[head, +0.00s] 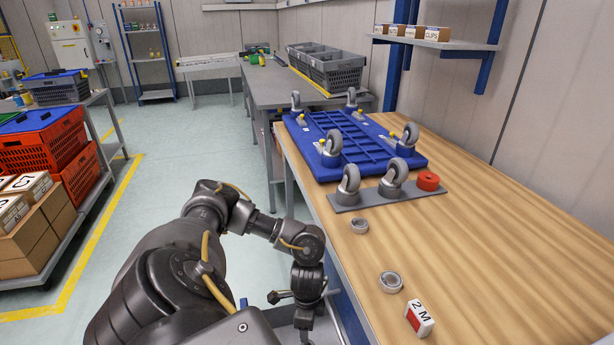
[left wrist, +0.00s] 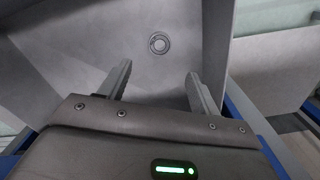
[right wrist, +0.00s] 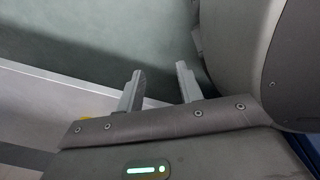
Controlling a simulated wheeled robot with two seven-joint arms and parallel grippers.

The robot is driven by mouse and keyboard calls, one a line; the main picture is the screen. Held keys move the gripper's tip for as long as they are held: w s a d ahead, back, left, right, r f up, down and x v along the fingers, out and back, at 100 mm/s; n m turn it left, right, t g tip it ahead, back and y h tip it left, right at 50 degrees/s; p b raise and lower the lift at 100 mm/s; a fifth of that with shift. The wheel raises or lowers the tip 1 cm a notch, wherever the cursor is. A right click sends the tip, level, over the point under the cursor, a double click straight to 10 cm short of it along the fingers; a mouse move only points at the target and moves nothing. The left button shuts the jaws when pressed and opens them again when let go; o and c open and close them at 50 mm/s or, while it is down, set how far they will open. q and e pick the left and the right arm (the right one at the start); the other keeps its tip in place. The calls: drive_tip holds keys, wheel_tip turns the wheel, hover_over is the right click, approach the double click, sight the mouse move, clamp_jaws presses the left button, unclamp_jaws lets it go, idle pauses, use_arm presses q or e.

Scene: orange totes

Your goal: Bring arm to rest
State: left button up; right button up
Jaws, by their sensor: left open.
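My left arm (head: 200,260) comes into the head view from the lower left and bends down at the wrist (head: 308,275), beside the wooden table's near-left edge. Its fingers are hard to make out in the head view. In the left wrist view my left gripper (left wrist: 155,82) is open and empty, over a grey hollow with a round ring-like part (left wrist: 159,43) in its floor. In the right wrist view my right gripper (right wrist: 160,80) is open with nothing between its fingers. My right arm does not show clearly in the head view.
Orange totes (head: 45,145) stand left. Open floor (head: 190,150) lies between.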

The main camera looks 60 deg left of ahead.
use_arm(q)
drive_tip(key=shift+f, duration=0.1)
idle(0.3)
wheel_tip(320, 180, down, 6)
drive_tip(key=shift+r+b, duration=0.1)
drive_tip(key=shift+b, duration=0.9)
wheel_tip(320, 180, down, 6)
drive_tip(key=shift+f+b, duration=0.15)
drive_tip(key=shift+b, duration=0.7)
use_arm(e)
drive_tip(key=w+a+r, duration=0.4)
drive_tip(key=w+a, duration=0.1)
drive_tip(key=w, duration=0.4)
drive_tip(key=shift+w+r+t+y, duration=0.2)
drive_tip(key=shift+r+t+y, duration=0.1)
drive_tip(key=shift+r, duration=0.1)
use_arm(q)
drive_tip(key=shift+r, duration=0.25)
